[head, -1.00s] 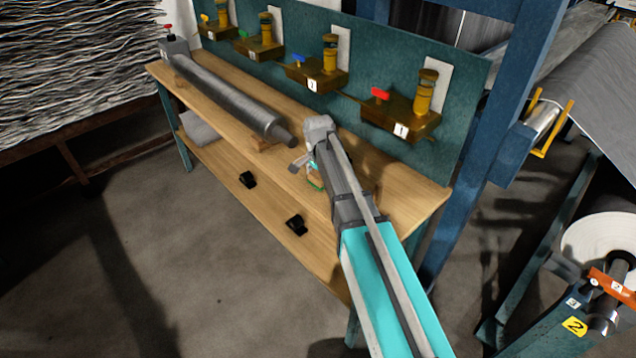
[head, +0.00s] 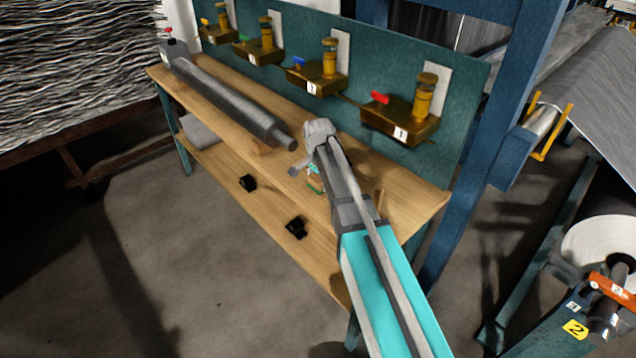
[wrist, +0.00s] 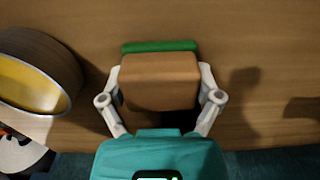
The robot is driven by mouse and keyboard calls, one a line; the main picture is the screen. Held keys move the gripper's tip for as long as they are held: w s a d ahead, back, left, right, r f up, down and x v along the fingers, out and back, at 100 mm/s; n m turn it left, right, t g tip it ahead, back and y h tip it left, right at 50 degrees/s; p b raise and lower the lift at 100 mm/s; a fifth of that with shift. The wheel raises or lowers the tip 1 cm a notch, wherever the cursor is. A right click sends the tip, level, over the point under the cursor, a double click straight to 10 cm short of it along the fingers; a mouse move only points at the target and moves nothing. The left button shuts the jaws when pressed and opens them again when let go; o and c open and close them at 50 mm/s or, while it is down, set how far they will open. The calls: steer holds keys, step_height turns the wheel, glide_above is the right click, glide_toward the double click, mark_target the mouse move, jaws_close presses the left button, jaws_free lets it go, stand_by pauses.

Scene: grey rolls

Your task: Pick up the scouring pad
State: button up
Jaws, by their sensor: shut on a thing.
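The scouring pad (wrist: 160,82) is a tan block with a green layer (wrist: 160,46) along its far side. In the wrist view it sits between the two pale fingers of my gripper (wrist: 161,72), which are shut on its left and right sides. In the head view my gripper is over the wooden bench (head: 420,187), and only a small green and tan bit of the pad (head: 314,184) shows beside the arm. The wood lies behind the pad; I cannot tell whether they touch.
A round container with a yellow inside (wrist: 28,82) stands close left of my gripper in the wrist view. A long grey roller (head: 225,98) lies on the bench. Brass units (head: 400,118) line the teal back panel. Two black objects (head: 248,182) lie on the lower shelf.

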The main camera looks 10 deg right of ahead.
stand_by(0.3)
step_height(320, 180, up, 2)
steer(key=shift+r+p, duration=0.1)
steer(key=shift+p, duration=1.05)
steer(key=s+r+p, duration=0.3)
steer(key=s, duration=0.1)
steer(key=s+d+r+p, duration=0.1)
steer(key=s+r+p, duration=0.3)
steer(key=s, duration=0.1)
steer(key=s+r+p, duration=0.3)
steer(key=s, duration=0.2)
steer(key=shift+d+r+p, duration=0.2)
steer(key=shift+r+p, duration=0.15)
steer(key=shift+w, duration=0.1)
steer(key=o, duration=0.5)
steer(key=c, duration=0.4)
steer(key=shift+o, duration=0.2)
steer(key=w+d+f+b, duration=0.1)
steer(key=w, duration=0.7)
steer(key=w+d+f+b, duration=0.1)
steer(key=w+f+b, duration=0.1)
steer(key=w, duration=0.7)
steer(key=shift+d+f, duration=0.15)
steer(key=shift+d, duration=0.25)
